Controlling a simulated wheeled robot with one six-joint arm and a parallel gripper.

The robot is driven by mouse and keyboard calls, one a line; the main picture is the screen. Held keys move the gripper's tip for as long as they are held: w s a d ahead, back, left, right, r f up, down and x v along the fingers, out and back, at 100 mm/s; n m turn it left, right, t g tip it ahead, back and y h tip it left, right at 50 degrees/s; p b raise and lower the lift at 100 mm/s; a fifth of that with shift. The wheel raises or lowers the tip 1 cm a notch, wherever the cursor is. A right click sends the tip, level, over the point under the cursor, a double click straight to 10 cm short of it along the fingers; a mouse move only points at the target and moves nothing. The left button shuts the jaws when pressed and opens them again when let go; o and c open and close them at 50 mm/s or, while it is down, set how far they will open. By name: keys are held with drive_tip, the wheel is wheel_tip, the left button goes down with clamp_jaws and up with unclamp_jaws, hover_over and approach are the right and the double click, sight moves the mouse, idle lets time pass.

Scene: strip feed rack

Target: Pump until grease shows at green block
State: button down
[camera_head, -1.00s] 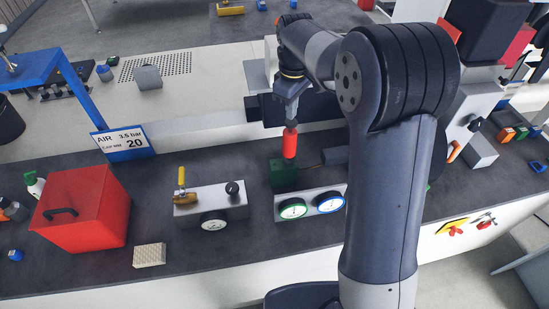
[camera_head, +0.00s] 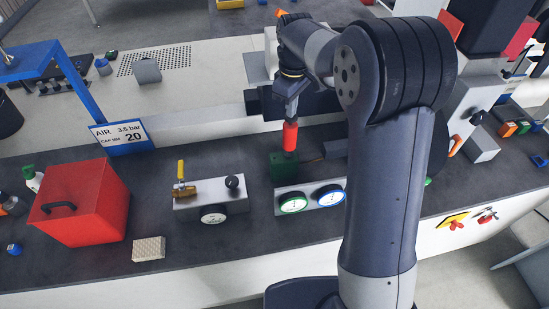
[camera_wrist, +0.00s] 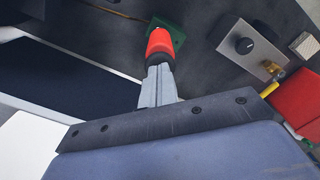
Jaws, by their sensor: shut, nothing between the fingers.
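The green block (camera_head: 283,165) stands on the dark bench behind the box with the green and blue gauges. It also shows in the wrist view (camera_wrist: 178,36). A red cylindrical piece (camera_head: 290,135) stands upright at the green block, and in the wrist view (camera_wrist: 159,44) it covers part of the block. My gripper (camera_head: 291,117) is shut with nothing between its fingers, right above the top of the red piece. Whether the fingertips touch it I cannot tell. No grease is visible at the green block; its far side is hidden.
The gauge box (camera_head: 311,198) stands just in front of the block. To its left are a grey box with a yellow-handled valve (camera_head: 210,200), a beige block (camera_head: 148,249) and a red box (camera_head: 85,210). A blue frame carries an air sign (camera_head: 119,136). My arm hides the bench at right.

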drive_tip(key=shift+f, duration=0.4)
drive_tip(key=shift+r+p, duration=1.2)
drive_tip(key=shift+r, duration=0.3)
drive_tip(key=shift+f, duration=0.1)
drive_tip(key=shift+f+b, duration=0.4)
drive_tip(key=shift+f, duration=0.3)
drive_tip(key=shift+f+b, duration=0.4)
drive_tip(key=shift+f, duration=0.3)
drive_tip(key=shift+r+p, duration=1.3)
drive_tip(key=shift+r, duration=0.25)
